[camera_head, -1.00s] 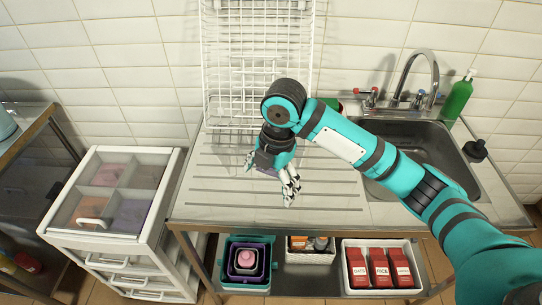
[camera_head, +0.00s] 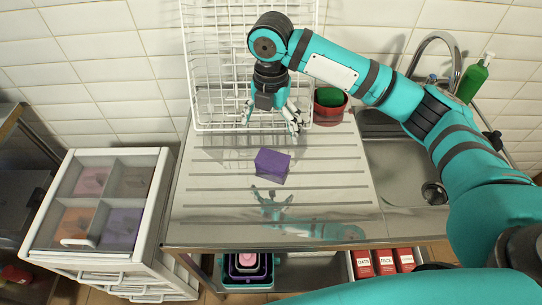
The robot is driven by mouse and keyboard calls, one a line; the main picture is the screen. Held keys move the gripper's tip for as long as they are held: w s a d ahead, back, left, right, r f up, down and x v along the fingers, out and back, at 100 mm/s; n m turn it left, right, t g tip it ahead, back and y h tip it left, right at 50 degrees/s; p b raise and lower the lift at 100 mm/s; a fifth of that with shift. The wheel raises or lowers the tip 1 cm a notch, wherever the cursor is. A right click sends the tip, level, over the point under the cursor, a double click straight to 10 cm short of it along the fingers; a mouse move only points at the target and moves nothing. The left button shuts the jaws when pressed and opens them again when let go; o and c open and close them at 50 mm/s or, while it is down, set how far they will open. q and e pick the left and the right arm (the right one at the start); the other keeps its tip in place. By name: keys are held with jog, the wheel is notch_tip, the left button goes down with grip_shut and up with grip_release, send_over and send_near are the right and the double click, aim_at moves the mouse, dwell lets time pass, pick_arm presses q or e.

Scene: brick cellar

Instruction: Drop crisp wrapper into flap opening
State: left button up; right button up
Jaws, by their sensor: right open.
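My right gripper (camera_head: 272,117) is open, fingers spread and empty, pointing down in front of the white wire rack. A purple block-like object (camera_head: 272,166) lies on the ribbed metal drainboard (camera_head: 215,205), below the gripper in the picture and apart from it. I see nothing I can clearly tell as a crisp wrapper. I cannot make out a flap opening for certain. A white drawer unit (camera_head: 158,195) on the left has a clear top over several compartments with coloured contents. My left gripper is not in view.
The wire rack (camera_head: 187,60) stands against the tiled wall. A red pot (camera_head: 330,116) with green inside sits right of the gripper. The sink (camera_head: 385,175), tap (camera_head: 456,55) and green bottle (camera_head: 473,80) are at right. Containers and red boxes (camera_head: 383,262) stand below.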

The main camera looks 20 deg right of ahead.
send_over(272, 159)
notch_tip(272, 159, down, 6)
jog(key=shift+s+r+p, duration=0.1)
jog(key=shift+r+p, duration=0.05)
jog(key=shift+p, duration=0.3)
notch_tip(272, 159, down, 3)
jog(key=shift+f+p, duration=0.1)
jog(key=shift+p, duration=0.2)
notch_tip(272, 159, down, 4)
jog(key=shift+d+f+p, duration=0.15)
jog(key=shift+p, duration=0.6)
jog(key=shift+f, duration=0.25)
jog(key=c, duration=0.6)
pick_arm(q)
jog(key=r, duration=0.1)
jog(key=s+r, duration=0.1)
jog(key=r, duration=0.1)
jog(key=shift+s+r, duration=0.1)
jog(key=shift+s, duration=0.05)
pick_arm(e)
jog(key=shift+r, duration=0.1)
